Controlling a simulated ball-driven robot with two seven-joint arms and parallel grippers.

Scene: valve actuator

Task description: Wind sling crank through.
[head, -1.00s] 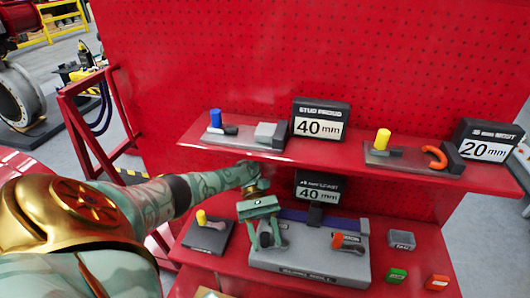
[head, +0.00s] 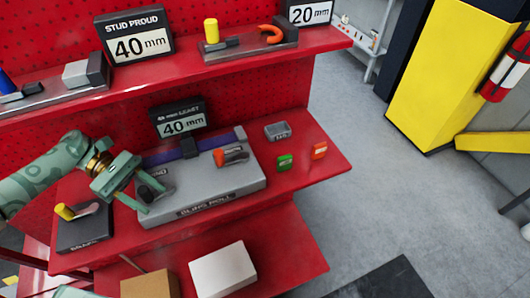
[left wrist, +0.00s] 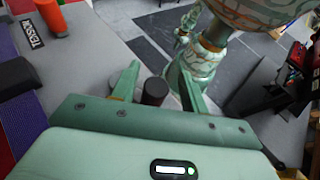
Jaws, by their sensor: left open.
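The grey sling roll unit (head: 215,190) sits on the lower red shelf, with a blue-purple strap (head: 215,143) along its back. A dark crank (head: 149,191) is at its left end, and an orange-handled lever (head: 232,156) is at its right. My left gripper (head: 153,198) is open at the dark crank. In the left wrist view, the dark round crank knob (left wrist: 154,91) stands between the open fingers (left wrist: 157,75), with gaps showing on both sides. The orange handle (left wrist: 52,16) is beside a TENSION label.
A dark base with a yellow knob (head: 65,212) is left of the unit. A grey block (head: 277,130), a green piece (head: 285,163) and an orange piece (head: 319,150) lie right. The upper shelf (head: 225,70) overhangs behind. White (head: 223,270) and brown (head: 149,285) boxes are below.

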